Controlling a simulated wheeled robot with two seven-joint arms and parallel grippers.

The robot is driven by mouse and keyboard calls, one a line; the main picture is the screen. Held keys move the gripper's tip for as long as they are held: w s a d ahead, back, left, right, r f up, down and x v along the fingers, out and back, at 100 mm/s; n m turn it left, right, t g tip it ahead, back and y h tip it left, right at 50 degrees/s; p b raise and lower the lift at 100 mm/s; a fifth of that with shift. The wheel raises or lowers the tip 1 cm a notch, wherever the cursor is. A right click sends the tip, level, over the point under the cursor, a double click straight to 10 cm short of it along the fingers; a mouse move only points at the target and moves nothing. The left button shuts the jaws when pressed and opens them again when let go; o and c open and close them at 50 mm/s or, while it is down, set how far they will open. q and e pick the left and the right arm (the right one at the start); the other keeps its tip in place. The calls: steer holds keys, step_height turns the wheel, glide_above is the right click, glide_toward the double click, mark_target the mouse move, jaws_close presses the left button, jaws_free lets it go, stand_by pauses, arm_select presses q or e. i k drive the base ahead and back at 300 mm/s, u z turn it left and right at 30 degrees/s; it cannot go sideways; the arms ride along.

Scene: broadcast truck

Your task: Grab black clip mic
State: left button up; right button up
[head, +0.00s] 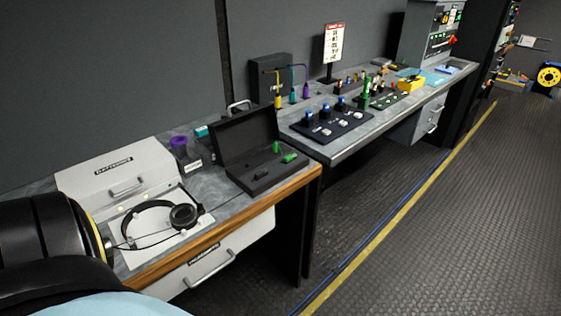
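An open black case (236,150) stands on the grey desk with its lid raised at the back. A small black item (262,172), which looks like a clip mic, lies in its base. It is dark on dark, so its shape is hard to make out. A small green item (289,158) lies at the right of the case base, with another green piece (277,147) behind it. Neither of my grippers is in view.
Black headphones (183,216) lie on a white sheet in front of a light grey case (123,178). Control panels (331,122) and colored cables fill the desk further right. The floor (440,220) beside the desks is clear.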

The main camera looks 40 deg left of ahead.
mark_target(258, 175)
steer(key=i, duration=0.95)
steer(key=u, duration=2.2)
